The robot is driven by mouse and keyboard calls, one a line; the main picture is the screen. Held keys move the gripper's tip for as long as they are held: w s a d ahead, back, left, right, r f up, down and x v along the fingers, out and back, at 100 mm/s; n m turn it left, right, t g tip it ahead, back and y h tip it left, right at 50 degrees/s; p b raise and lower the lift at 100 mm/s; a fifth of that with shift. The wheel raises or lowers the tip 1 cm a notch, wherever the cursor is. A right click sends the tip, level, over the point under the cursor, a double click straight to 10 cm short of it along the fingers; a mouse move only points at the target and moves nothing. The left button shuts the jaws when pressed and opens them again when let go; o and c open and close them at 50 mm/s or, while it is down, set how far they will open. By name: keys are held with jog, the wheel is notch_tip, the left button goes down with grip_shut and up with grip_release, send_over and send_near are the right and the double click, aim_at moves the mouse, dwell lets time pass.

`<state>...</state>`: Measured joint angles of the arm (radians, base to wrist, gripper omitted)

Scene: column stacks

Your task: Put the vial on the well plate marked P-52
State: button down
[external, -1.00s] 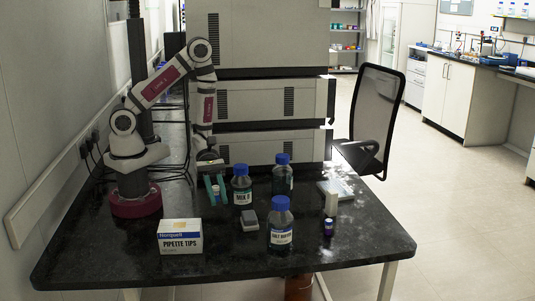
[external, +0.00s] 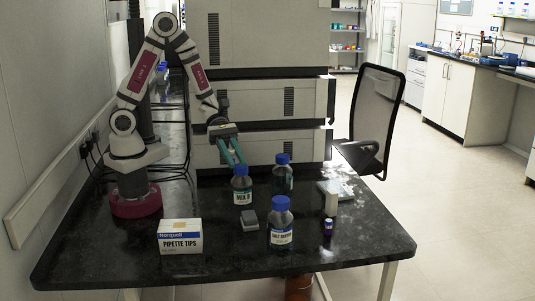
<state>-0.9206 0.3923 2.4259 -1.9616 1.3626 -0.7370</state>
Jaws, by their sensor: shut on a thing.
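My gripper (external: 235,158), with teal fingers, is raised above and behind the MIX bottle (external: 242,190). It is shut on a small pale vial (external: 233,155), of which little shows between the fingers. A flat pale plate (external: 322,186) lies at the right rear of the bench, partly hidden by a white upright block. A small grey block-like item (external: 249,219) lies at mid-bench. I cannot read a P-52 mark on either. Another small vial with a blue and purple look (external: 328,227) stands at the right.
Blue-capped bottles stand mid-bench: one behind (external: 283,178) and one labelled bottle in front (external: 281,225). A white block (external: 331,203) stands at the right. A pipette tips box (external: 180,236) sits front left. Large grey instruments (external: 262,100) rise behind the bench. The front right is clear.

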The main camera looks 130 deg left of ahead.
jog(key=w+a+n+t+y, duration=0.1)
jog(key=w+a+n+y, duration=0.35)
jog(key=w+a, duration=0.5)
jog(key=w+a+n+y, duration=0.4)
jog(key=w+a+y, duration=0.25)
jog(key=a, duration=0.65)
jog(key=h, duration=0.1)
send_over(335, 187)
notch_tip(335, 187, down, 12)
jog(key=shift+d+r, duration=0.15)
jog(key=shift+f, duration=1.9)
jog(key=c, duration=0.7)
grip_release()
jog(key=shift+f, duration=0.15)
